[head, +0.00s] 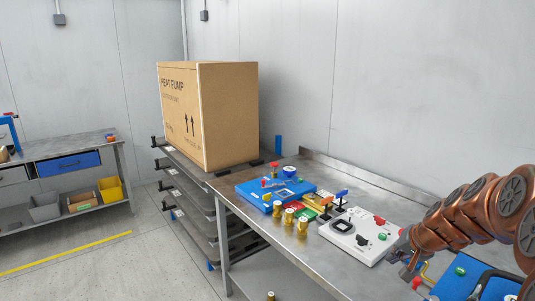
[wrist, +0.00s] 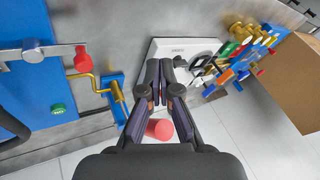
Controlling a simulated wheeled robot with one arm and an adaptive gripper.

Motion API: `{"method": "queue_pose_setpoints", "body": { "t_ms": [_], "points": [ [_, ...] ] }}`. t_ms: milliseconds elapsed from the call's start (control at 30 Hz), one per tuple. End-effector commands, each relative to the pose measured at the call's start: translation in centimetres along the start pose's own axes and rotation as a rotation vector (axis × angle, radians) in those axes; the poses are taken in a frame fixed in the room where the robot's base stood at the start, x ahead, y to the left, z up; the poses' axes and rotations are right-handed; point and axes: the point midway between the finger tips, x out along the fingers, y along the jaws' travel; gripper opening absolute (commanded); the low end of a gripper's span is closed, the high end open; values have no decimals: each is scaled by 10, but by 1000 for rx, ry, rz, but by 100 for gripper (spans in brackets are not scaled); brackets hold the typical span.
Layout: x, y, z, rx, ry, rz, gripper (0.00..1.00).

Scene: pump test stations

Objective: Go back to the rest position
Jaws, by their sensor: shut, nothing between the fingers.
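My gripper (wrist: 166,68) is shut, its dark fingers together with nothing between the tips, in the wrist view. In the head view my copper-coloured arm reaches in from the right, and my gripper (head: 410,264) is at its lower end, partly hidden. It is by the right edge of the white station panel (head: 358,236). In the wrist view the fingertips lie over the white panel (wrist: 160,48); I cannot tell the gap. A red round piece (wrist: 160,128) shows between the finger links.
A blue station (head: 470,272) with pipes and valves lies beside my gripper. A blue panel (head: 275,190), several brass fittings (head: 289,216) and small coloured parts stand along the metal bench (head: 300,262). A large cardboard box (head: 230,115) stands behind. Open floor (head: 110,265) lies left.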

Motion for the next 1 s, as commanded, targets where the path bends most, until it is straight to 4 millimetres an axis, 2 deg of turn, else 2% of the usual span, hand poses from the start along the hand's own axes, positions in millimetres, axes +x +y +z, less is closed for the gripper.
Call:
{"method": "queue_pose_setpoints", "body": {
  "t_ms": [33,200,367,500,567,700,900,1000],
  "points": [
    [-6,-15,22,-42,-39,0,0],
    [-25,-44,100,-169,-180,21,0],
    [-48,-52,172,-281,-306,64,0],
    [-72,-44,230,-372,-409,118,0],
    [-84,-38,253,-410,-446,144,0],
    [-110,-16,301,-489,-534,215,0],
    [-141,19,346,-567,-621,309,0],
    [-149,30,357,-586,-644,337,0]
  ]
}}
